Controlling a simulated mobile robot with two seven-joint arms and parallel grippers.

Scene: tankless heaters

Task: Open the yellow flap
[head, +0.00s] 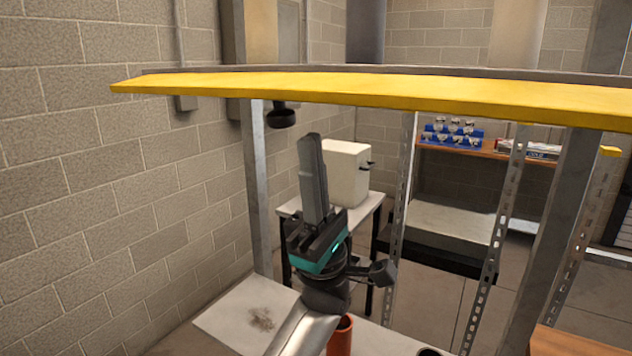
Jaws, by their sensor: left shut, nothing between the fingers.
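The yellow flap (370,88) spans the upper part of the head view as a long, nearly level panel. I see it almost edge-on, above my left gripper. My left gripper (311,145) points upward at the middle of the view, with its dark fingers together and empty. In the picture its tips are a little below the flap's lower edge, with a gap between them. I cannot tell how far apart they are in depth. My right gripper is out of view.
Metal posts (256,190) stand left and right below the flap. A white box (347,172) sits on a small table behind my gripper. A shelf (480,150) with blue bins is at the back right. An orange-brown cylinder (340,337) stands low beside my arm. A block wall (95,200) bounds the left.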

